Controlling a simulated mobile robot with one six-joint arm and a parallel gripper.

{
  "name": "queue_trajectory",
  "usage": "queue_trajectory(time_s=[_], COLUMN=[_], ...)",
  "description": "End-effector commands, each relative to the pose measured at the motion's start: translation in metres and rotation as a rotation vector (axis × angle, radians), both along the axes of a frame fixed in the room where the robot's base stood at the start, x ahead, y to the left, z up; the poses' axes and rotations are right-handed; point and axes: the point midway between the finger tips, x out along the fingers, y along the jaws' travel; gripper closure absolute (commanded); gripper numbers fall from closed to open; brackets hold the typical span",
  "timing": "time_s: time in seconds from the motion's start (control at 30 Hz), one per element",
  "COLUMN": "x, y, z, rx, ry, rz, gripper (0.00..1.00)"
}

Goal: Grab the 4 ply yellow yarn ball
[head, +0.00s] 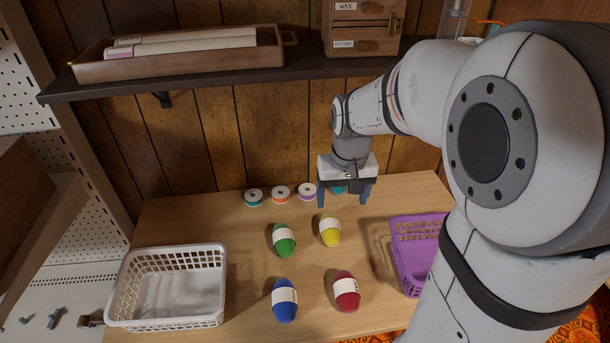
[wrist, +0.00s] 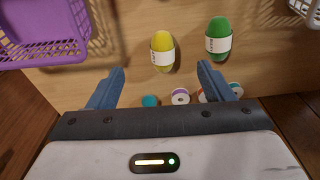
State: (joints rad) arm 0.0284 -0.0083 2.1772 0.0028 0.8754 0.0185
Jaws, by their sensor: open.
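The yellow yarn ball (head: 330,230) with a white paper band lies on the wooden table, right of the green yarn ball (head: 283,240). In the wrist view the yellow ball (wrist: 162,52) lies beyond the fingertips, roughly in line with the space between them. The green ball (wrist: 218,40) is to its right there. My gripper (head: 343,197) is open and empty, above the back part of the table, behind the yellow ball in the head view. Its two blue fingers (wrist: 162,72) are spread apart in the wrist view. The print on the band is too small to read.
A blue yarn ball (head: 285,300) and a red one (head: 347,291) lie nearer the front. A white basket (head: 222,287) stands left, a purple basket (head: 398,262) right. Thread spools (head: 281,195) line the back. A dark shelf (head: 200,79) overhangs the back.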

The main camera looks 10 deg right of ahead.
Motion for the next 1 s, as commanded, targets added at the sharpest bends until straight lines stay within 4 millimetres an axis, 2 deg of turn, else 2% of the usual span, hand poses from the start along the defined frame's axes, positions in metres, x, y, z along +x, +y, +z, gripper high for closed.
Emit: queue_trajectory(time_s=[0.03,0.1,0.23,0.4,0.67,0.9,1.0], x=[0.014,0.030,0.050,0.061,0.062,0.064,0.064], y=[0.001,0.001,0.002,0.002,0.002,0.000,0.000], z=[-0.040,-0.068,-0.104,-0.125,-0.153,-0.188,-0.197], rx=[0.001,0.001,0.002,0.001,0.001,0.002,0.002], ry=[0.026,0.050,0.081,0.098,0.100,0.101,0.099], rz=[-0.003,-0.010,-0.018,-0.023,-0.024,-0.024,-0.024], gripper=[0.26,0.26,0.26,0.26,0.26,0.26,0.26])
